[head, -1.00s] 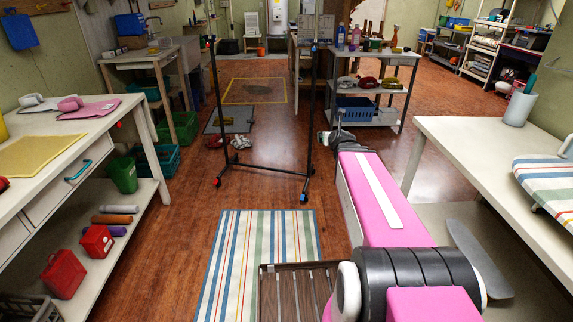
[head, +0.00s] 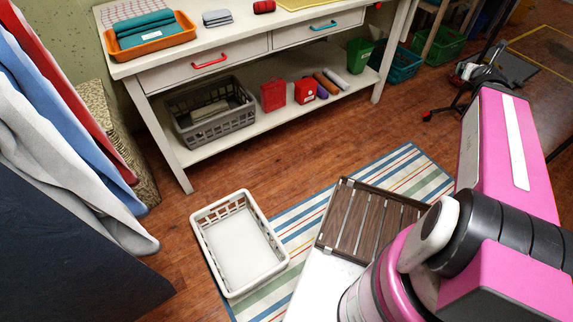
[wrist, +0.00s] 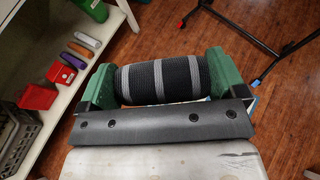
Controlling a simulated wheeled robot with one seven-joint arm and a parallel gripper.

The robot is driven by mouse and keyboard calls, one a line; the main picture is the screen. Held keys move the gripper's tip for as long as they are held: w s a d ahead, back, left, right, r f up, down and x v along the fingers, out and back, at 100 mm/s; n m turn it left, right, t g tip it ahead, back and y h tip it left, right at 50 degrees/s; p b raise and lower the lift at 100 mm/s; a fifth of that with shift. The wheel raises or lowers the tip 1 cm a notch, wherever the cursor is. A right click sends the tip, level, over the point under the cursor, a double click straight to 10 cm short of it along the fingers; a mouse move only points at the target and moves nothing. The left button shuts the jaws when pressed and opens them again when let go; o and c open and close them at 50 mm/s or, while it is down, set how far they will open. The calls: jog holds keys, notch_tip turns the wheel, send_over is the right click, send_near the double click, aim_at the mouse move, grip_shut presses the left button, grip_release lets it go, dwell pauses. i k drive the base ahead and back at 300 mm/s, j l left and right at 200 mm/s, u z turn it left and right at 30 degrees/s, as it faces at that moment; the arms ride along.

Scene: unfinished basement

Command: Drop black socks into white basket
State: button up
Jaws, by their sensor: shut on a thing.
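The black socks (wrist: 160,78) are a rolled bundle, black with grey bands, in the wrist view. My gripper (wrist: 162,80) is shut on them, with one green finger at each end of the roll. The white basket (head: 240,243) stands on the floor at lower middle in the head view, partly on the striped rug. Its floor looks empty. In the head view my gripper and the socks do not show clearly; only my pink arm is at the right. The basket is not in the wrist view.
A white workbench (head: 165,117) with drawers stands behind the basket, a grey crate (head: 212,108) on its shelf. Clothes (head: 75,130) hang at the left.

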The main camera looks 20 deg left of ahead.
aim_at(242, 245)
jog(key=i+l+u, duration=0.15)
jog(key=u, duration=0.25)
jog(key=i+l+u, duration=0.1)
jog(key=u, duration=0.35)
jog(key=i+l+u, duration=0.1)
jog(key=l+u, duration=0.15)
jog(key=u, duration=0.15)
jog(key=l+u, duration=0.25)
jog(key=u, duration=0.2)
jog(key=l+u, duration=0.2)
jog(key=u, duration=0.25)
jog(key=i+l+u, duration=0.1)
jog(key=l+u, duration=0.4)
jog(key=u, duration=0.35)
jog(key=l+u, duration=0.25)
jog(key=u, duration=0.2)
jog(key=k+l+u, duration=0.1)
jog(key=u, duration=0.3)
jog(key=l, duration=0.1)
